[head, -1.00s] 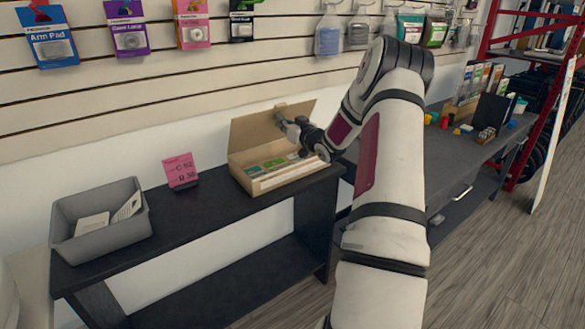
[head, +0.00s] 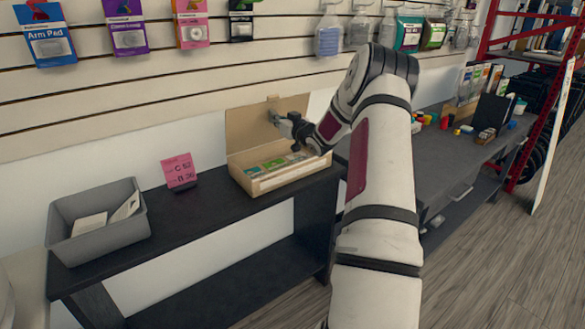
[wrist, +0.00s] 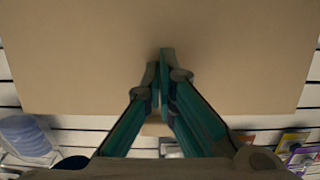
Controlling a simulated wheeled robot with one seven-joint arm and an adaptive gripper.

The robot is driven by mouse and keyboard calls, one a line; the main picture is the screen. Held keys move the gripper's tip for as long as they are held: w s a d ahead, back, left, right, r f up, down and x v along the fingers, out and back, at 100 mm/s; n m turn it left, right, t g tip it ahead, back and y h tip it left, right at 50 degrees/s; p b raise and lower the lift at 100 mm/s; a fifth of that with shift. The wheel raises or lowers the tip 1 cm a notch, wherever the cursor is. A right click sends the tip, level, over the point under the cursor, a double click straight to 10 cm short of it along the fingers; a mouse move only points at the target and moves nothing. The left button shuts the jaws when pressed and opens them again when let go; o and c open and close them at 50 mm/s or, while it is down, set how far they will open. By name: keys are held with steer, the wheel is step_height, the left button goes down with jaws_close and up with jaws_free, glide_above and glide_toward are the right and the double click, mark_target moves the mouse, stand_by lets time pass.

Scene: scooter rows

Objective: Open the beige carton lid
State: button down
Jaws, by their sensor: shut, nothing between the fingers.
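The beige carton (head: 262,183) stands on the black shelf table, with several small packets inside it. Its lid (head: 248,125) is raised and stands about upright at the back of the carton, near the wall. The lid's inner face fills most of the wrist view (wrist: 160,30). My gripper (head: 276,118) is in front of the raised lid, above the carton's inside. Its fingers are shut and empty in the wrist view (wrist: 160,65), with the tips close to or against the lid; I cannot tell if they touch.
A grey bin (head: 100,222) with white boxes and a pink price sign (head: 179,171) stand to the left on the black table (head: 200,212). Hanging packages (head: 128,30) line the slatted wall. A grey workbench (head: 440,160) with small items is at right.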

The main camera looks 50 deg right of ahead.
steer(key=shift+b+x, duration=0.65)
steer(key=shift+x, duration=1.35)
steer(key=p+v, duration=0.5)
steer(key=v, duration=0.9)
steer(key=shift+p, duration=0.35)
steer(key=shift+a, duration=0.1)
